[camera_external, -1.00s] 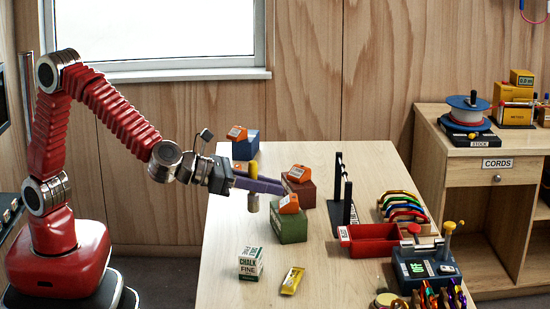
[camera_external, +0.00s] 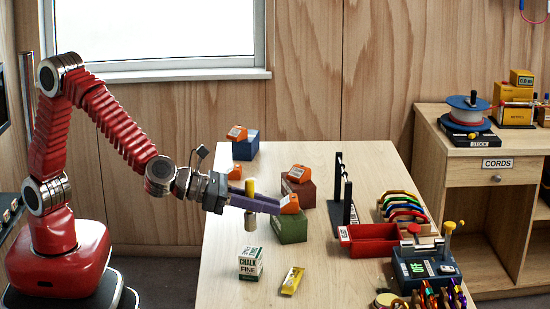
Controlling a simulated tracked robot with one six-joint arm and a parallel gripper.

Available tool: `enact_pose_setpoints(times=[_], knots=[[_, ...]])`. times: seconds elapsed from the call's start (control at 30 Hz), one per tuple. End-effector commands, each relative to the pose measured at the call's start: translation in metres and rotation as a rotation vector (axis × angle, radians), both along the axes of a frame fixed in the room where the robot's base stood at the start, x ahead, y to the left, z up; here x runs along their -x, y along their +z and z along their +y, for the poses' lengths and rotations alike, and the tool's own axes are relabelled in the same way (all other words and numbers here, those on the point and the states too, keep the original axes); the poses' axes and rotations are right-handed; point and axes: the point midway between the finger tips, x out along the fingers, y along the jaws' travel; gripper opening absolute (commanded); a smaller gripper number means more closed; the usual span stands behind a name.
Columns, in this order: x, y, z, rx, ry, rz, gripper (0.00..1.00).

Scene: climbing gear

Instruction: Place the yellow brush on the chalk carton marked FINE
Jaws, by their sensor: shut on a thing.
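The yellow brush (camera_external: 250,187) is upright in my gripper (camera_external: 274,204), whose purple fingers are shut on it. Its yellow top shows above the fingers and its pale lower end below them. The white and green chalk carton marked FINE (camera_external: 250,263) stands on the table. In the picture, the brush hangs above and apart from the carton, nearer the back of the table.
A green box (camera_external: 291,230) with an orange-and-white item on it stands close to the fingertips. A dark red box (camera_external: 305,193) and a blue box (camera_external: 245,149) stand behind. A yellow packet (camera_external: 292,280) lies right of the carton. A red tray (camera_external: 372,242) stands further right.

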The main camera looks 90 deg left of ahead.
Motion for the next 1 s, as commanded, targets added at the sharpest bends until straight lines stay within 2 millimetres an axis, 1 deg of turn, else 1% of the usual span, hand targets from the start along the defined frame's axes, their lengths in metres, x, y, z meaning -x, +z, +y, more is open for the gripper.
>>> enact_pose_setpoints(times=[0.03, 0.1, 0.2, 0.5, 0.57, 0.8, 1.0], knots=[[0.0, -0.01, 0.0, -0.002, -0.001, 0.003, 0.0], [0.0, -0.017, 0.0, -0.002, -0.001, 0.002, 0.0], [0.0, -0.02, 0.0, -0.001, 0.0, 0.0, 0.0], [0.0, -0.022, 0.0, 0.0, 0.0, 0.0, 0.0], [0.0, -0.026, 0.0, -0.001, 0.0, 0.001, 0.0], [0.0, -0.055, 0.0, -0.002, -0.001, 0.003, 0.0], [0.0, -0.058, 0.0, 0.0, -0.001, -0.001, 0.0]])
